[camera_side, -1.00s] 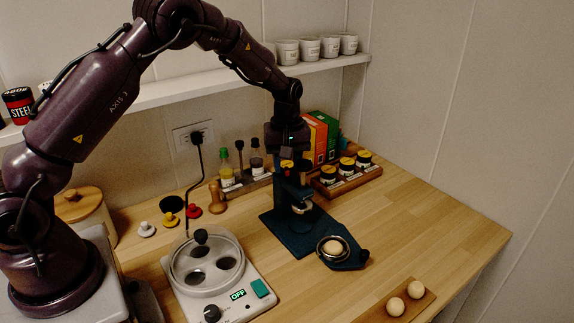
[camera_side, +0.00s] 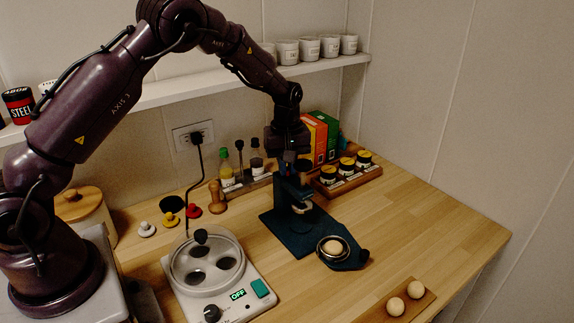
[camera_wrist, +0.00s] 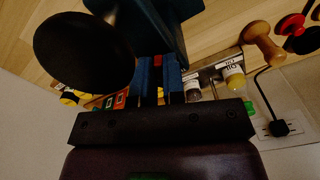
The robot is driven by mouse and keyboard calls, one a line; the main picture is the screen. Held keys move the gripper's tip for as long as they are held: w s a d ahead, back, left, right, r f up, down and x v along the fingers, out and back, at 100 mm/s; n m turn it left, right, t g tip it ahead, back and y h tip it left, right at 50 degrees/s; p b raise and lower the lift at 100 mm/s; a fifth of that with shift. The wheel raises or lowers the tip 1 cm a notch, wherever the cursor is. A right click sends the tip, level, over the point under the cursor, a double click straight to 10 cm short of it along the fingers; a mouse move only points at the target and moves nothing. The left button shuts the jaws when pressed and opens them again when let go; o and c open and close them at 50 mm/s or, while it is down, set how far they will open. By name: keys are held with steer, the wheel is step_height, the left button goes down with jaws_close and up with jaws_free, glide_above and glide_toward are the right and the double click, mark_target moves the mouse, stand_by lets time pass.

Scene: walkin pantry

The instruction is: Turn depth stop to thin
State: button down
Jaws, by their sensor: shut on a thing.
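A dark teal press (camera_side: 281,234) stands upright on the wooden counter, and its column (camera_side: 282,195) rises under my gripper. My gripper (camera_side: 290,168) points down at the top of the press. In the wrist view its blue fingers (camera_wrist: 160,78) are close together against the teal body (camera_wrist: 158,22). They are shut on the depth stop at the press top, which the fingers and hand mostly hide. I cannot read its thin or thick setting. A large black disc (camera_wrist: 84,52) shows beside the fingers in the wrist view.
A pale ball (camera_side: 333,246) sits in a ring at the press front. A white heater unit (camera_side: 248,308) reading OFF stands left. Bottles (camera_side: 227,172) and a rack of jars (camera_side: 347,180) stand behind. Two balls (camera_side: 405,299) lie on a board. The right counter is clear.

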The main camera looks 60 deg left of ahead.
steer(key=n, duration=0.4)
steer(key=shift+n, duration=2.6)
steer(key=c, duration=1.2)
jaws_free()
steer(key=shift+r, duration=0.15)
step_height(320, 180, up, 13)
